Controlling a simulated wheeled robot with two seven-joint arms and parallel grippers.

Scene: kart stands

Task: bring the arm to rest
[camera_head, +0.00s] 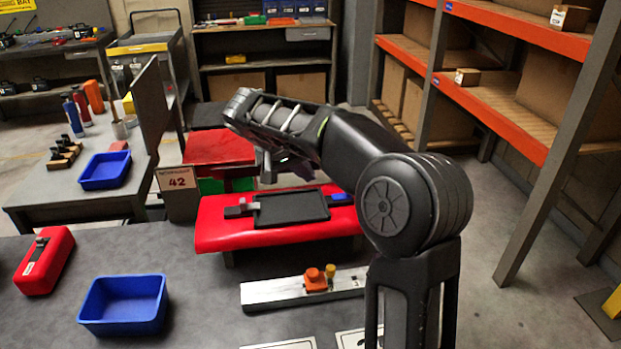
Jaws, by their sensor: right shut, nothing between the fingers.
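My right arm rises from the lower right and bends over to the left above the red kart stand. My right gripper (267,168) points down at the end of the arm, partly hidden by my own forearm. It is shut and empty, and appears above the black tray (291,207) on the red stand (225,234). My left gripper is not in view.
The near grey table holds a blue bin (122,325), a red case (43,262) and a metal rail (265,293) with an orange block (315,280). Orange-edged shelves (490,118) line the right.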

